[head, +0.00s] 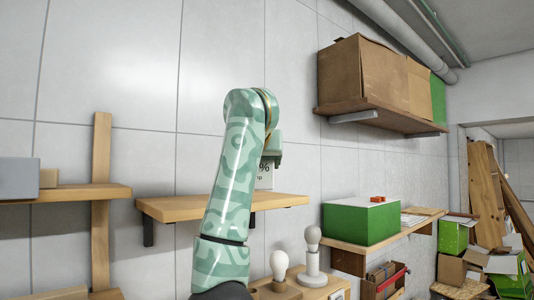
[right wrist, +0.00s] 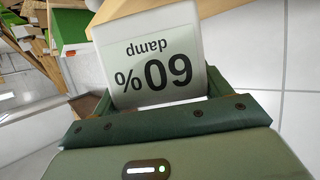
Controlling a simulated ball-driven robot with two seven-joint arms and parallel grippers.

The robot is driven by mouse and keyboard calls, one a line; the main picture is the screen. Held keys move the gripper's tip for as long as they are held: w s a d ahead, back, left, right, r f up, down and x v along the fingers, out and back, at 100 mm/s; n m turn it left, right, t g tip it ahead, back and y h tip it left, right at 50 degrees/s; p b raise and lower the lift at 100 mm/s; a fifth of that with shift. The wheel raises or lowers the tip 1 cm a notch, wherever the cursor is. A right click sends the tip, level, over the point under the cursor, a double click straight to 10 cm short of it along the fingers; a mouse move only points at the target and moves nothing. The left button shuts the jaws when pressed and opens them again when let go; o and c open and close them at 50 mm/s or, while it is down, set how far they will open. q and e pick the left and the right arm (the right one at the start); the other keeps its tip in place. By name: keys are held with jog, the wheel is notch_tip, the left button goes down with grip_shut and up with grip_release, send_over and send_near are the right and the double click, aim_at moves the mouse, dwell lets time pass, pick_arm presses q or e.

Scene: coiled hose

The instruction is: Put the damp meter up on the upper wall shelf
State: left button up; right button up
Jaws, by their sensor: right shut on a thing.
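The damp meter is a white block with "60% damp" on its face. It fills the middle of the right wrist view (right wrist: 155,55), upside down there, between the dark green fingers of my right gripper (right wrist: 160,97). In the head view only a strip of the meter (head: 265,177) shows behind my arm. My right gripper (head: 273,157) is shut on it, above a bare wooden wall shelf (head: 170,208). I cannot tell whether the meter touches that shelf. A higher wall shelf (head: 385,117) at the right carries a cardboard box. My left gripper is out of view.
The cardboard box (head: 365,75) fills most of the higher shelf. A lower shelf at right holds a green box (head: 360,222). Light bulbs (head: 312,240) stand below the bare shelf. A left shelf (head: 80,192) holds a grey box. The bare shelf's left part is free.

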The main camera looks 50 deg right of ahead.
jog(key=w+p, duration=0.1)
jog(key=w, duration=0.1)
jog(key=w+p, duration=0.1)
jog(key=w, duration=0.1)
jog(key=w+f+p, duration=0.1)
jog(key=w, duration=0.1)
jog(key=shift+w+d, duration=0.25)
jog(key=shift+d, duration=0.15)
jog(key=shift+w+f, duration=0.45)
jog(key=shift+f, duration=0.55)
jog(key=o, duration=1)
jog(key=shift+r, duration=0.1)
jog(key=shift+o, duration=0.2)
